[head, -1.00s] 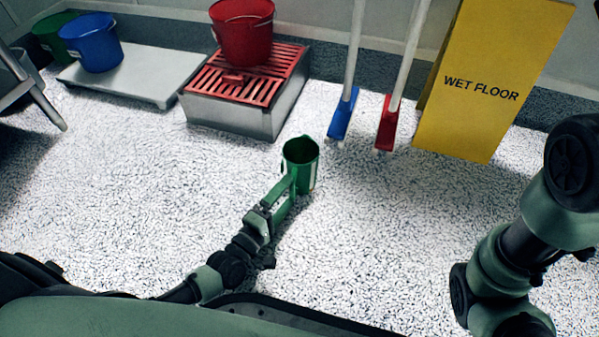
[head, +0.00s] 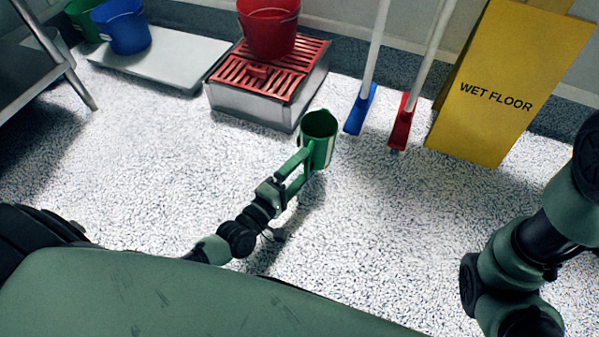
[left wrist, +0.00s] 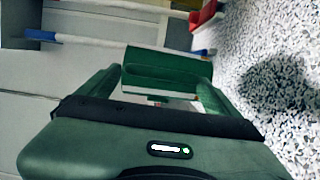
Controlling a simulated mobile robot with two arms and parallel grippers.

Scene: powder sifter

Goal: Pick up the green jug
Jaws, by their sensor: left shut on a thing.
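The green jug (head: 320,138) is upright in the middle of the head view, its open top facing up. My left gripper (head: 299,164) is shut on its near side. In the left wrist view, the jug (left wrist: 165,66) sits between the two fingers of my left gripper (left wrist: 157,88). A shadow on the floor lies apart from the jug there, and the jug appears clear of the floor. My right arm shows at the right edge of the head view, but its gripper is out of view.
A metal box with a red grate (head: 268,72) carries a red bucket (head: 268,28) behind the jug. A blue brush (head: 361,108), a red brush (head: 402,124) and a yellow wet floor sign (head: 512,82) stand to the right. The speckled floor (head: 400,230) nearby is clear.

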